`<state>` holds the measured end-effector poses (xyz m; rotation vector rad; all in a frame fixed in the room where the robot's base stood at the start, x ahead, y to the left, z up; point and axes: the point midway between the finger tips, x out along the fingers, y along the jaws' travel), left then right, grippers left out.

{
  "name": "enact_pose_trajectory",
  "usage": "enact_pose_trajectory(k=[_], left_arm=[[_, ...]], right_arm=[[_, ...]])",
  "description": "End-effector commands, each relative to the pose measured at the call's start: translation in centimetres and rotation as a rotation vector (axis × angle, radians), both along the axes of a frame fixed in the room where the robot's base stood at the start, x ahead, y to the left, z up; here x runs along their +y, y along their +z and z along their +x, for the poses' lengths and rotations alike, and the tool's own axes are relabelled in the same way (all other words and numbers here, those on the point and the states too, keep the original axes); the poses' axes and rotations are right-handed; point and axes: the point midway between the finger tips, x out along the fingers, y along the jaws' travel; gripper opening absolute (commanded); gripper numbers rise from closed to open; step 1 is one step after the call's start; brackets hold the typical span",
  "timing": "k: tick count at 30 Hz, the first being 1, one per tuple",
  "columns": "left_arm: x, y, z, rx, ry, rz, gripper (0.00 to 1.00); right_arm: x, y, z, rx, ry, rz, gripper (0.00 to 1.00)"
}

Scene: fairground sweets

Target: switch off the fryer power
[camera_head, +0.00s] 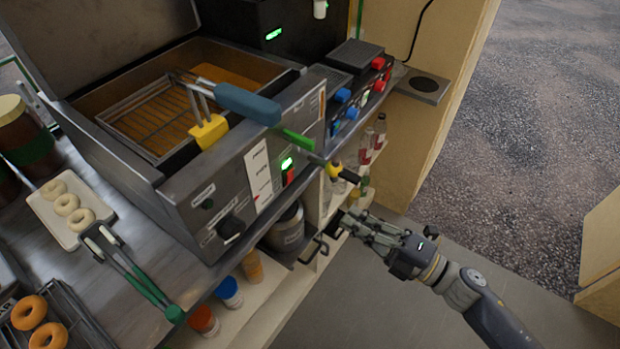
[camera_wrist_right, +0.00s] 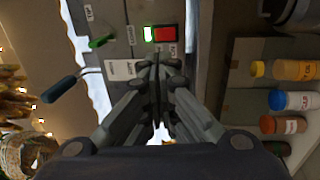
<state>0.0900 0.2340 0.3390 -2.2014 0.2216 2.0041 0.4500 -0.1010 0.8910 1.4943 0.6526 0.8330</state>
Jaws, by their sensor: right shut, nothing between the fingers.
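The fryer (camera_head: 190,200) stands on the counter with its lid up and dark golden oil inside. Its front panel carries a power switch (camera_head: 290,175), red with a lit green part beside it. In the right wrist view the red switch (camera_wrist_right: 165,34) and the lit green part (camera_wrist_right: 148,33) sit just beyond my fingertips. My right gripper (camera_head: 352,222) is shut and empty, in front of and below the panel in the head view. The right wrist view shows its fingers (camera_wrist_right: 158,68) together, apparently apart from the switch. My left gripper is not in view.
Blue- and yellow-handled tools (camera_head: 248,104) rest across the fryer, and a green handle sticks out past its front. Bottles and jars (camera_head: 229,292) stand on the shelf below. Donuts (camera_head: 66,204) lie on a tray at left. The floor at right is clear.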

Motion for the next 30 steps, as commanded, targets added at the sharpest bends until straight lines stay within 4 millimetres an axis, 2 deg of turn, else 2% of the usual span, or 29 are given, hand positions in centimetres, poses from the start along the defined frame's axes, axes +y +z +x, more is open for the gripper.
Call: enact_pose_trajectory(k=[8, 13, 24, 30], left_arm=[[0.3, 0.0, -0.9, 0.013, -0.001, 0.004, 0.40], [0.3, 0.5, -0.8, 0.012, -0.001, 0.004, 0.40], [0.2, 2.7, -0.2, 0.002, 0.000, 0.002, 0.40], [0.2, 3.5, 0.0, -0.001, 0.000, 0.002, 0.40]], right_arm=[[0.0, 0.0, 0.1, 0.002, -0.003, 0.001, 0.00], [1.1, 0.4, 1.0, 0.001, -0.004, 0.004, 0.00], [7.2, 1.5, 5.5, 0.000, -0.004, 0.005, 0.00], [9.9, 1.7, 7.3, 0.003, -0.003, 0.003, 0.00]])
